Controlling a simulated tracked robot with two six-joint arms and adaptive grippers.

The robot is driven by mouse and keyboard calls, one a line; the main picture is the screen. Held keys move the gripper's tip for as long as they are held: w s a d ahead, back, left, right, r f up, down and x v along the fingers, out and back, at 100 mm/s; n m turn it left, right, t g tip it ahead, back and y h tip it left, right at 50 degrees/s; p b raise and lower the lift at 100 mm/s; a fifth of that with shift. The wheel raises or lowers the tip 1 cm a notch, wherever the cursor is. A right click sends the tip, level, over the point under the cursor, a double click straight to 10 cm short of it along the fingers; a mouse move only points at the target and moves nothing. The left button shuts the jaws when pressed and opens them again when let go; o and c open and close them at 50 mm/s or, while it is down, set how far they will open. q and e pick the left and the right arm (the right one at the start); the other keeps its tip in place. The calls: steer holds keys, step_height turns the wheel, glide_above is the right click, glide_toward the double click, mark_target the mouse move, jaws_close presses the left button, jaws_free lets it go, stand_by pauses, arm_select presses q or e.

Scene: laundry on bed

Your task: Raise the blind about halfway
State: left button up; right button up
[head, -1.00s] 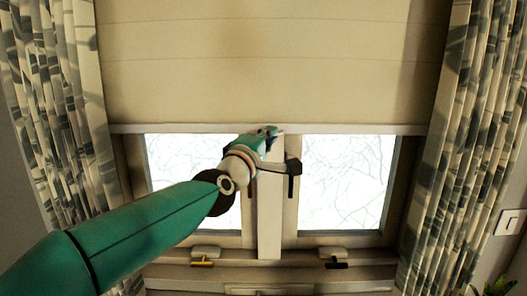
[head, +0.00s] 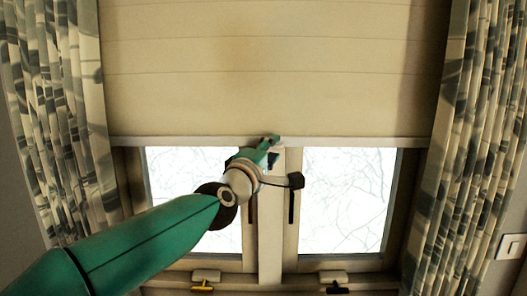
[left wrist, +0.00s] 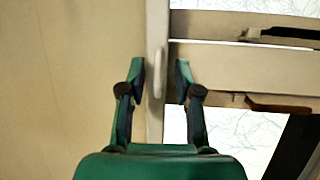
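The pale beige blind (head: 270,80) hangs over the upper window in the head view. Its straight bottom bar (head: 350,142) crosses above the two lit panes. My left gripper (head: 271,145) is at the middle of this bar. In the left wrist view, the two green fingers of my left gripper (left wrist: 159,70) stand apart, one on each side of the bar (left wrist: 157,20). A small pale tab (left wrist: 158,78) on the bar lies between them, with narrow gaps showing on both sides. My right gripper is not in view.
Patterned curtains hang at the left (head: 45,120) and right (head: 480,110). A dark window handle (head: 291,205) is on the centre frame, close to my left gripper. Two latches, yellow (head: 203,289) and dark (head: 337,290), sit low on the frame. A wall switch (head: 511,246) is at right.

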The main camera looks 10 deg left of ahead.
arm_select(q)
steer(key=shift+a, duration=0.1)
steer(key=v, duration=1.2)
